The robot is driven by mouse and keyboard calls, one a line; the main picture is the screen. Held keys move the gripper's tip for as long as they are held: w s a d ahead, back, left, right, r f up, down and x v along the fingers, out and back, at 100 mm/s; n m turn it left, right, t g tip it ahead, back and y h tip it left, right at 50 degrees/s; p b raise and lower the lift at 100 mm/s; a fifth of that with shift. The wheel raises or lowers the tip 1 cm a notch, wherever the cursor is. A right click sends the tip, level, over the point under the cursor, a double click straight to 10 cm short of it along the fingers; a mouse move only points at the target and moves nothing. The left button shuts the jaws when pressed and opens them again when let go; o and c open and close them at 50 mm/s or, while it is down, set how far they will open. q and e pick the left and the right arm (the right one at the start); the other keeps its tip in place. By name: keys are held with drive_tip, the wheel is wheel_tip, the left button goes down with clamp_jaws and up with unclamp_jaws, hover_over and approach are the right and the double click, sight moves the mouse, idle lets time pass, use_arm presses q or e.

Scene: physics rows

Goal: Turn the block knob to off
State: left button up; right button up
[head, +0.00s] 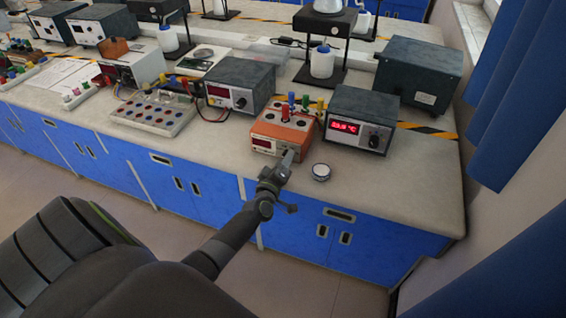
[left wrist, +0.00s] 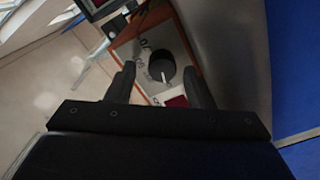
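The knob (left wrist: 160,66) is a round black dial with a white pointer line, on the pale front panel of an orange box (head: 284,130). The pointer runs toward the lower part of the wrist picture. Dark marks are printed around the knob, too blurred to read surely. In the head view the knob is hidden behind my left gripper (head: 287,158), which is at the right part of the box's front. In the left wrist view its two fingers are apart, with the knob showing between their tips. I cannot tell whether they touch it. My right gripper is not in view.
A grey meter with a red display (head: 346,126) stands right of the box, and another grey meter (head: 240,85) behind left. A small round white item (head: 321,171) lies right of my gripper. Colored plugs (head: 291,101) stick up from the box. Bare bench lies at front right.

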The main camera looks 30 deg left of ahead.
use_arm(q)
drive_tip(key=shift+s+f, duration=0.1)
drive_tip(key=shift+f, duration=0.15)
idle(0.3)
